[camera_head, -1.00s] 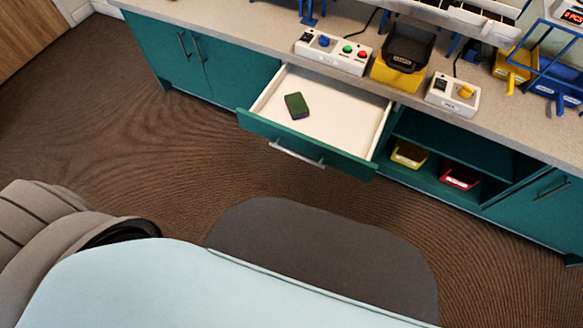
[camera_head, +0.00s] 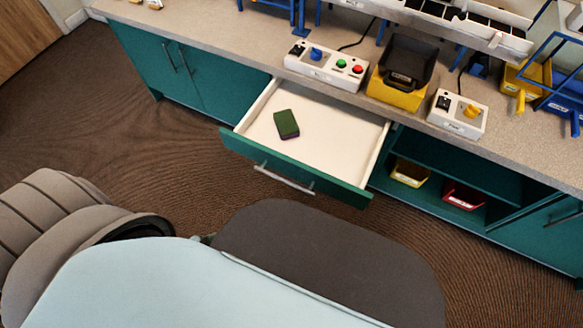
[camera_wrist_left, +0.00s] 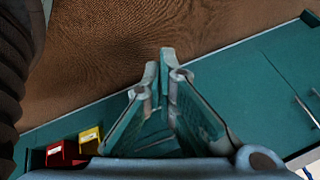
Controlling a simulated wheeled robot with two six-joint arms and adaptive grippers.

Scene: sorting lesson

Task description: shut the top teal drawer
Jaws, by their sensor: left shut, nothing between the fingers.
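The top teal drawer (camera_head: 292,164) stands pulled out from the counter in the head view, its front with a silver handle (camera_head: 284,179) facing me. A green block (camera_head: 286,124) lies inside on the white bottom. My left gripper (camera_wrist_left: 160,66) shows in the left wrist view, its fingers shut at the tips with nothing between them. In the head view my pale blue arm hides nearly all of it. I see no contact between gripper and drawer. My right gripper is not in view.
A yellow bin (camera_head: 409,172) and a red bin (camera_head: 463,195) sit in the open shelf right of the drawer. On the counter are a button box (camera_head: 325,66), a knob box (camera_head: 458,114) and a black tray (camera_head: 408,60) on a yellow base. Brown floor lies before the drawer.

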